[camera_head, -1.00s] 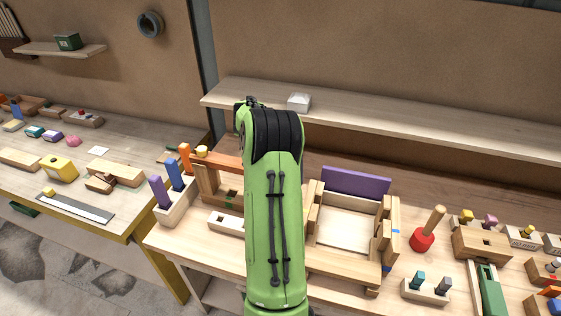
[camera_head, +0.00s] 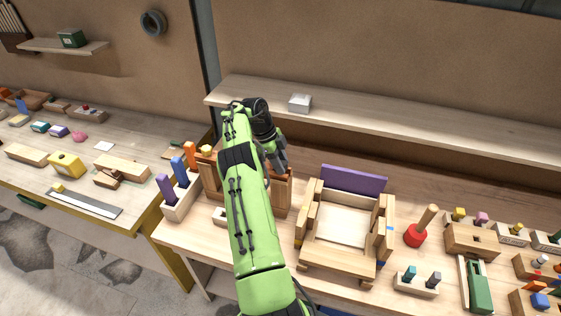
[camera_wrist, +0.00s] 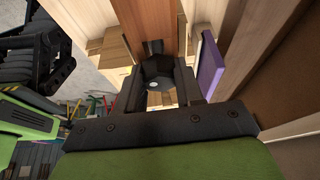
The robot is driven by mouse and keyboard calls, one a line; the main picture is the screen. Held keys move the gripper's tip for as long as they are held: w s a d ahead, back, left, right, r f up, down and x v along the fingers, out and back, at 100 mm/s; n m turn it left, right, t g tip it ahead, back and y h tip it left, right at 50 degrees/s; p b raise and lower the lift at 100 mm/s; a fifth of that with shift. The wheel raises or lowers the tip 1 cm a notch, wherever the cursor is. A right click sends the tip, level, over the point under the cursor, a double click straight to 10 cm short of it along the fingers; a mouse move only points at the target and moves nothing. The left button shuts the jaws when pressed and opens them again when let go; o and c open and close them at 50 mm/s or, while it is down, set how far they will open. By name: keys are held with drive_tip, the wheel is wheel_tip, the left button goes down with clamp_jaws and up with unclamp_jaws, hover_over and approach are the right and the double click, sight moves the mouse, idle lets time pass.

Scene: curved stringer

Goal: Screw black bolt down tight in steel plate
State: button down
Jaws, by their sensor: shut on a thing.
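My gripper (camera_head: 278,158) is above the wooden frame at the left of the bench, its fingers pointing down and a little right. In the wrist view my gripper (camera_wrist: 158,88) is shut on a dark, roughly hexagonal piece, which looks like the black bolt (camera_wrist: 157,68). It is held in front of a reddish-brown board. My arm and the frame hide its lower end, so I cannot tell whether it touches anything. I cannot make out the steel plate for certain. A flat grey metal strip (camera_head: 85,204) with a yellow knob lies on the left table.
The reddish-brown wooden frame (camera_head: 278,197) stands close under my gripper. A block with purple and blue pegs (camera_head: 180,203) is to its left. A wooden box with a purple panel (camera_head: 353,179) is to its right. A shelf (camera_head: 390,125) runs behind.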

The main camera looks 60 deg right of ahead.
drive_tip(key=shift+a+f, duration=0.1)
drive_tip(key=shift+f, duration=0.15)
